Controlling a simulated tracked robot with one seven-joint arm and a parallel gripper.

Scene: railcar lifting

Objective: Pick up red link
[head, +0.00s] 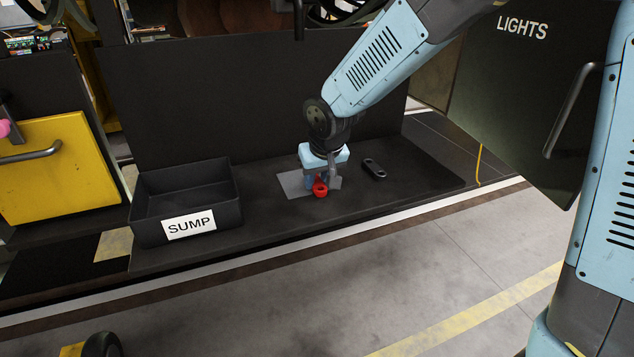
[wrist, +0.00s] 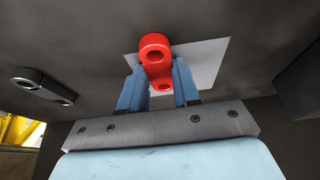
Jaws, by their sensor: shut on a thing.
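The red link (head: 320,189) is a short bar with a round eye at each end. It is at the grey square patch (head: 292,184) on the dark shelf. My gripper (head: 321,184) points down over it, with a finger on either side. In the wrist view the red link (wrist: 156,62) sits between the two blue fingers of my gripper (wrist: 160,84), which are shut on its middle. One eye sticks out past the fingertips. I cannot tell whether the link touches the shelf.
A black bin (head: 187,203) labelled SUMP stands left on the shelf (head: 420,178). A dark link (head: 374,168) lies just right of my gripper and also shows in the wrist view (wrist: 42,84). A dark upright panel (head: 250,95) stands behind. The shelf between bin and patch is clear.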

